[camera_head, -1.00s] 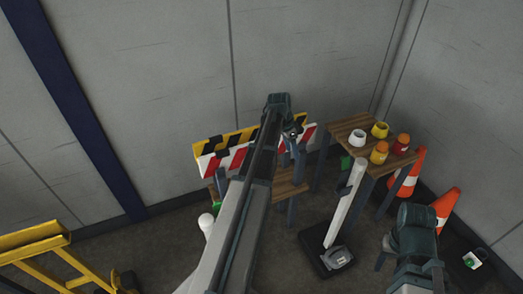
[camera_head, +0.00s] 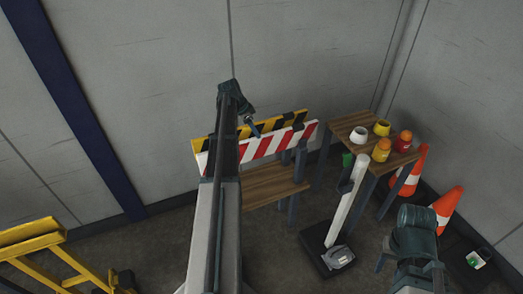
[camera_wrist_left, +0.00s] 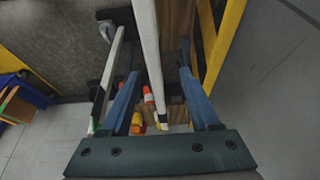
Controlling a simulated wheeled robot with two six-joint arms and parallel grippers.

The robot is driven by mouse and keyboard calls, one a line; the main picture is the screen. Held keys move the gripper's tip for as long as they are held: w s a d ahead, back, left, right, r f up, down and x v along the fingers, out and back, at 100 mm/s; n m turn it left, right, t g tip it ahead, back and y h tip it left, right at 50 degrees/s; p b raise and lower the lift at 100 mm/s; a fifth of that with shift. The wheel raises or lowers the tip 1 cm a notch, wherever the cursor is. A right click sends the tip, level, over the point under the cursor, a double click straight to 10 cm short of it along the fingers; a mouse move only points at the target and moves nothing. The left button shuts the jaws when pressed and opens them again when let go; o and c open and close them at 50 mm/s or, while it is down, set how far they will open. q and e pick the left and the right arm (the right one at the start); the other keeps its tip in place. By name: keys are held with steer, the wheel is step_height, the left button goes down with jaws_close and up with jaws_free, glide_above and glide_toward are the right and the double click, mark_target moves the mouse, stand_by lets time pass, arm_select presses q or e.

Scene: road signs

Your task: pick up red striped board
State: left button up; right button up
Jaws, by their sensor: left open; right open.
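The red striped board (camera_head: 268,145), white with red slanted stripes, stands upright on a wooden-topped stand in the head view. My left gripper (camera_head: 252,127) is open above the board, with its fingers pointing down; my left arm hides the board's left part. In the left wrist view, a long white edge (camera_wrist_left: 148,45), apparently the board's top, runs between the two blue fingers (camera_wrist_left: 159,75), which are apart and not closed on it. My right gripper (camera_head: 414,238) is open and empty at lower right; its fingertips are hard to make out.
A yellow-black striped board (camera_head: 290,120) stands close behind the red one, before the grey wall. A white post on a black base (camera_head: 325,262) and a table (camera_head: 350,123) with jars stand to the right. Orange cones (camera_head: 446,205) are beyond.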

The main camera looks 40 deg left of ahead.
mark_target(264, 145)
arm_select(q)
steer(key=b+x, duration=0.4)
steer(key=x, duration=0.1)
steer(key=shift+f, duration=0.3)
steer(key=shift+w+d+f, duration=0.1)
steer(key=shift+w, duration=0.05)
steer(key=b+x, duration=0.5)
steer(key=shift+d+f, duration=0.15)
steer(key=shift+d, duration=0.25)
jaws_close()
stand_by(0.8)
